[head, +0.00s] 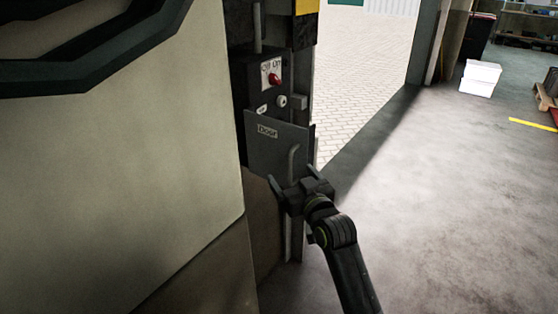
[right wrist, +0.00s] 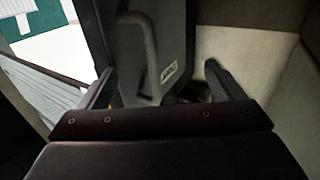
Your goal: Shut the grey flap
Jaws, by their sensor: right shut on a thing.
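The grey flap (head: 270,150) is a flat upright panel with a small label and a bar handle (head: 293,160), set below a dark switch box. I cannot tell from this angle how far it stands open. My right gripper (head: 297,180) is at the flap's lower part, with its fingers on either side of the handle's lower end. It is shut on the flap, though its fingers hide the exact contact. In the right wrist view the flap (right wrist: 172,45) and its handle (right wrist: 150,55) lie between the two fingers (right wrist: 160,88). My left gripper is not in view.
The switch box (head: 266,95) with a red knob (head: 274,79) is above the flap. A large beige panel (head: 120,150) fills the left side close by. Open floor (head: 440,200) lies to the right, with white boxes (head: 480,77) farther back.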

